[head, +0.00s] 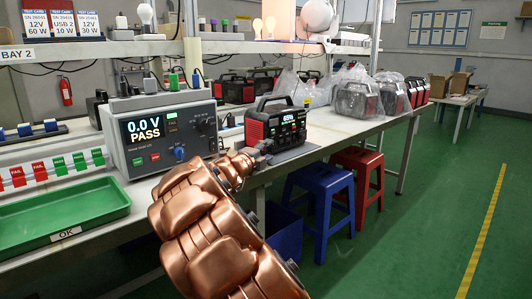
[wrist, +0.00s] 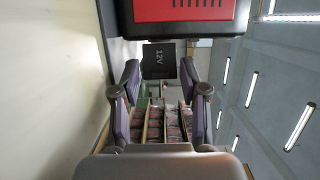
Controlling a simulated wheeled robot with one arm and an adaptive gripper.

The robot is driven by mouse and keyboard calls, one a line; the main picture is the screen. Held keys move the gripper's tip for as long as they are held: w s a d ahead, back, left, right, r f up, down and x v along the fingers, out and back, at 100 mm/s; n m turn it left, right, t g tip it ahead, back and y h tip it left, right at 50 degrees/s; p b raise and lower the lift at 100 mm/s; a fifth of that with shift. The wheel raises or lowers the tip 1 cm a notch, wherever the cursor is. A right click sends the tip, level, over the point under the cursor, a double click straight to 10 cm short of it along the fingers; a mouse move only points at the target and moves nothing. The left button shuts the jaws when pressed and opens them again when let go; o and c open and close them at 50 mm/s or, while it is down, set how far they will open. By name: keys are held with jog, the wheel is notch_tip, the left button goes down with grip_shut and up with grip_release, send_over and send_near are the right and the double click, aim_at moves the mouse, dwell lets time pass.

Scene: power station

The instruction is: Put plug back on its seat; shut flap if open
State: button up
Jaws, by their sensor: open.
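A red and black power station (head: 276,125) stands on the bench, with a lit display on its front. In the wrist view its red and black casing (wrist: 185,14) fills the top. A black flap marked 12V (wrist: 160,62) sticks out beside that casing, seemingly open. My gripper (wrist: 161,95) has its two fingers spread, with the flap beyond the fingertips and nothing held between them. In the head view my gripper (head: 262,157) is at the lower front of the power station, largely hidden behind my copper arm. I cannot make out a plug or its seat.
A tester (head: 160,135) reading 0.0 V PASS stands left of the power station. A green tray (head: 62,214) marked OK lies at the bench front. Blue (head: 320,190) and red (head: 360,165) stools stand right of my arm. Bagged units (head: 357,95) stand farther along.

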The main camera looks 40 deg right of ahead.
jog(key=c, duration=0.8)
